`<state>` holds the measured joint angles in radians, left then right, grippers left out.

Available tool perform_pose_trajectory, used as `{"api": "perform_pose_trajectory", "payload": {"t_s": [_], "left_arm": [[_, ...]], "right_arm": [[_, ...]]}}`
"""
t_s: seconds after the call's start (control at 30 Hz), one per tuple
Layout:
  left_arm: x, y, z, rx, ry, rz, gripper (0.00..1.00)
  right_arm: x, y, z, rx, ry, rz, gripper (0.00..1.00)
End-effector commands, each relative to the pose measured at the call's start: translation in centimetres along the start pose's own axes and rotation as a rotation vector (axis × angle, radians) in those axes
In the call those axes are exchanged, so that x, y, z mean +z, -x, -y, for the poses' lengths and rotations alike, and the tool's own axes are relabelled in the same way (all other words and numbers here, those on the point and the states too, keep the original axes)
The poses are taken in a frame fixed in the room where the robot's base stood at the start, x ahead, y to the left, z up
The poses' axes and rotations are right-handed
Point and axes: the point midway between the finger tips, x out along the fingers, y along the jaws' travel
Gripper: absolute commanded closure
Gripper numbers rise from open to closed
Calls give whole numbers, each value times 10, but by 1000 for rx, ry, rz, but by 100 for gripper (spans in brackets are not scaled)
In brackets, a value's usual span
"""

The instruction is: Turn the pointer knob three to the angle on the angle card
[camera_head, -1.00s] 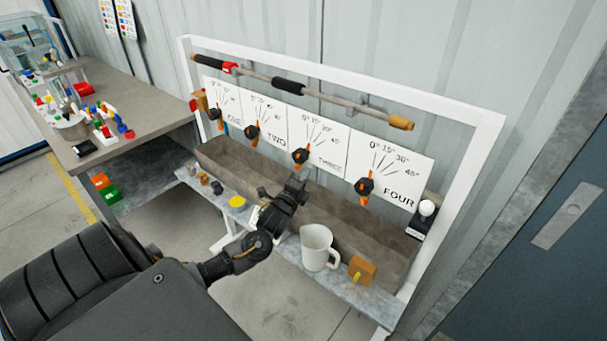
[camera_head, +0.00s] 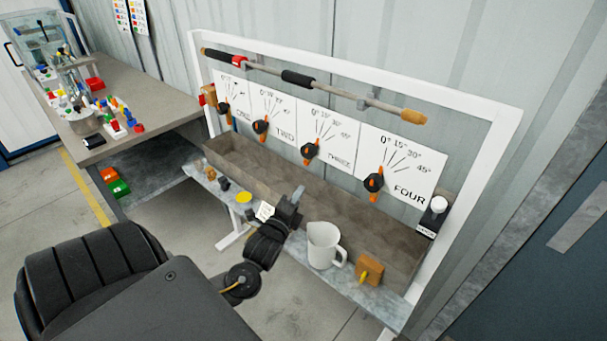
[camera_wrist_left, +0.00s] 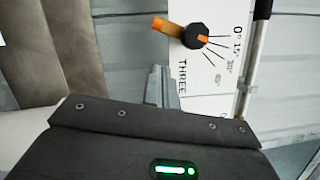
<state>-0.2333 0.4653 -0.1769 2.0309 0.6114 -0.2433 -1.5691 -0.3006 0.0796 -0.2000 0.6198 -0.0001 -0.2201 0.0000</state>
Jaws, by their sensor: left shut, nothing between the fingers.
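Pointer knob three (camera_head: 309,150) is a black knob with an orange bar on the white dial plate (camera_head: 327,130) marked THREE. Its longer orange end hangs downward; the short end points up toward the 0° side. In the left wrist view the knob (camera_wrist_left: 194,38) lies beyond the fingers, its bar roughly along the 0° direction. My left gripper (camera_head: 297,194) is shut and empty, in front of the trough, below and apart from the knob. Its fingers (camera_wrist_left: 160,86) also show in the wrist view. My right gripper is out of view.
Knobs one, two (camera_head: 260,127) and four (camera_head: 373,182) sit on the same panel. A brown trough (camera_head: 350,222) runs below. A white jug (camera_head: 322,243) and an orange block (camera_head: 369,270) stand on the shelf right of my gripper. A handled bar (camera_head: 330,87) crosses above.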

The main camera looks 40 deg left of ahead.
Motion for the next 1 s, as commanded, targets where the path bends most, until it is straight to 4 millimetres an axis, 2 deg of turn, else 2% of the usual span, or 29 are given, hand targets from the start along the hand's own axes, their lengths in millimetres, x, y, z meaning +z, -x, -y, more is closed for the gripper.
{"api": "perform_pose_trajectory", "payload": {"t_s": [0.03, 0.17, 0.3, 0.5, 0.8, 1.0], "left_arm": [[16, -6, -1, -10, 29, 29, 100], [41, -16, 4, -32, 345, 52, 100], [62, -22, 8, -59, 780, 58, 100], [84, -28, 11, -90, 1411, 43, 100], [98, -32, 14, -98, 2348, -5, 100], [92, -33, 12, -67, 2811, -25, 100]], "right_arm": [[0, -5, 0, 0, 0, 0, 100], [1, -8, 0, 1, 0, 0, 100], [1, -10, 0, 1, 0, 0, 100], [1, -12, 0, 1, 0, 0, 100], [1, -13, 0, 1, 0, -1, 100], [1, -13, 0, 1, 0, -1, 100]]}}
